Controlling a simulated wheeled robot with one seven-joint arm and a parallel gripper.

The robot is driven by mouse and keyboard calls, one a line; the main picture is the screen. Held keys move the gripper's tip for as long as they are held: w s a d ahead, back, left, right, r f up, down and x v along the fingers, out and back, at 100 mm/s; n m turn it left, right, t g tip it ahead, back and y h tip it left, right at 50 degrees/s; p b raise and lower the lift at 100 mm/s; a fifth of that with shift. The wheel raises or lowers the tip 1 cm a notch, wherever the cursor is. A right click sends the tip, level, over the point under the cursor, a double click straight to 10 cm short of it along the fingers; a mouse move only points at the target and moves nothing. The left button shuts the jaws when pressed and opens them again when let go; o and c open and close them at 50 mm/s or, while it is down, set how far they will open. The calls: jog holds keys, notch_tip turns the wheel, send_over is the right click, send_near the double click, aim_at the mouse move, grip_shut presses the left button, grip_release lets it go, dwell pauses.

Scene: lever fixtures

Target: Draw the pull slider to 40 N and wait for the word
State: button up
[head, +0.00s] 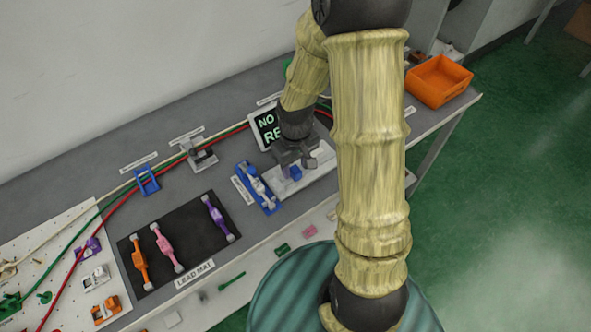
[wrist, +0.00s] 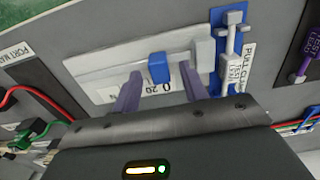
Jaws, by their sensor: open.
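The pull slider fixture is a pale block (head: 318,168) with a small blue handle (head: 296,173). My gripper (head: 297,158) is over the handle. In the wrist view my gripper (wrist: 161,90) is open, with one finger to each side of the handle; I cannot tell whether either touches it. A display (head: 268,129) behind shows green letters starting "NO" and "RE"; my arm hides the rest.
A blue holder with a white clip (head: 256,187) stands just left of the slider. A dark lead mat (head: 190,243) holds orange, pink and purple pieces. Red, green and white cables cross the bench behind. An orange bin (head: 439,81) stands at the far right end.

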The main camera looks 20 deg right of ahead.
jog(key=shift+f, duration=1.1)
jog(key=shift+c, duration=0.4)
jog(key=c, duration=0.8)
jog(key=shift+o, duration=0.2)
